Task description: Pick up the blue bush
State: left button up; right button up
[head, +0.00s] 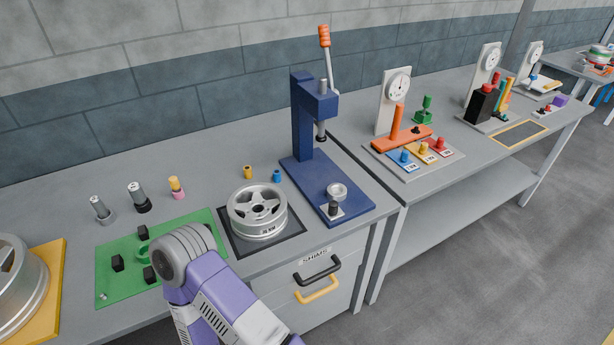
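The blue bush (277,176) is a small blue cylinder standing on the grey bench top, behind the silver wheel and left of the blue press. A similar yellow bush (248,172) stands just left of it, apart from it. Nothing touches or covers the blue bush. A purple and grey link of one of my arms shows at the bottom, well in front of the bush; I cannot tell which arm it is. No gripper fingers show in this view.
The silver wheel (257,212) on a dark mat (293,243) stands in front of the bush. The blue press (301,132) rises to its right. Several small parts stand left, behind the green mat (205,217). The bench behind the bush is clear up to the wall.

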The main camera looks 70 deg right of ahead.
aim_at(278, 173)
jog(key=z, duration=2.05)
